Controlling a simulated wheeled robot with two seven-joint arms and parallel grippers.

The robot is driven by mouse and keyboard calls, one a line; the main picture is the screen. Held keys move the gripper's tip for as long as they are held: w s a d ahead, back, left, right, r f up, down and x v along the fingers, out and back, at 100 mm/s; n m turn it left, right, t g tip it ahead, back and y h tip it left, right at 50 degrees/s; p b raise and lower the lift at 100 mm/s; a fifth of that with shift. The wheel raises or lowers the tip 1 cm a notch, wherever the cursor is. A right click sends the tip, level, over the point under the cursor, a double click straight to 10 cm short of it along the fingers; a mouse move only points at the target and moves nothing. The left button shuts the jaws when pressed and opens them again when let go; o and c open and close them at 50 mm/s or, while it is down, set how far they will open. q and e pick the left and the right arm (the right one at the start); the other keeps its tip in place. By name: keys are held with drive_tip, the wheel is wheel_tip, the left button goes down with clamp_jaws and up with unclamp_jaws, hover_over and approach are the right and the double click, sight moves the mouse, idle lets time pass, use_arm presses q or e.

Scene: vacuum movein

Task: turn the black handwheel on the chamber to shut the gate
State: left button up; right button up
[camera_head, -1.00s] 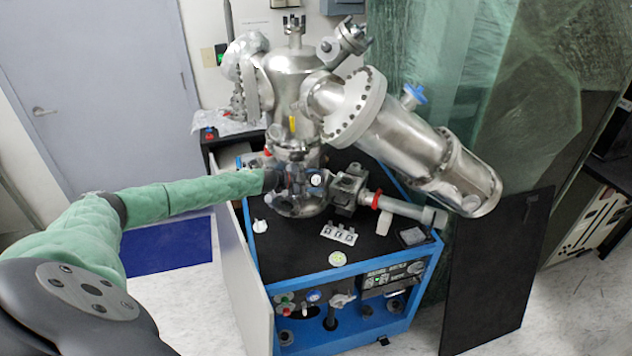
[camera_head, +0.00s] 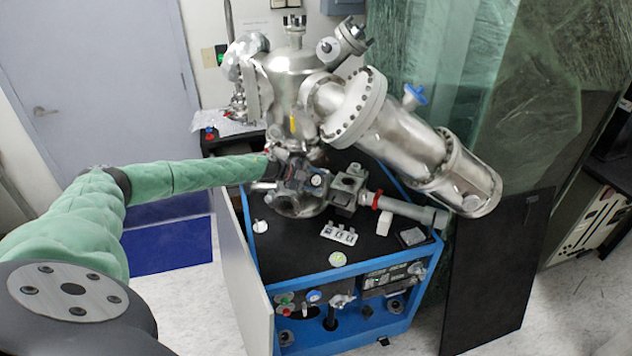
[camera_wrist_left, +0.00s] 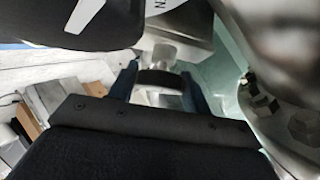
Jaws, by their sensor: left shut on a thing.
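The steel chamber (camera_head: 295,82) stands on a blue-framed cart in the head view. My left gripper (camera_head: 303,180) is at the lower part of the chamber, reaching in from the left. In the left wrist view, my left gripper's two dark blue fingers (camera_wrist_left: 160,88) stand on either side of the black handwheel (camera_wrist_left: 158,77), shut on it. A pale metal stem shows just beyond the wheel. In the head view the gripper hides the wheel, and I cannot tell how far the gate is shut. My right gripper is not in view.
The blue cart (camera_head: 335,283) has a black top with small parts on it. A large steel cylinder (camera_head: 405,145) slants down to the right of the chamber. A pale side panel (camera_head: 243,265) stands at the cart's left. A black board (camera_head: 500,270) leans at the right.

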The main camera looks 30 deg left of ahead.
use_arm(q)
drive_tip(key=o, duration=0.9)
drive_tip(key=shift+d, duration=0.1)
drive_tip(key=shift+o, duration=0.3)
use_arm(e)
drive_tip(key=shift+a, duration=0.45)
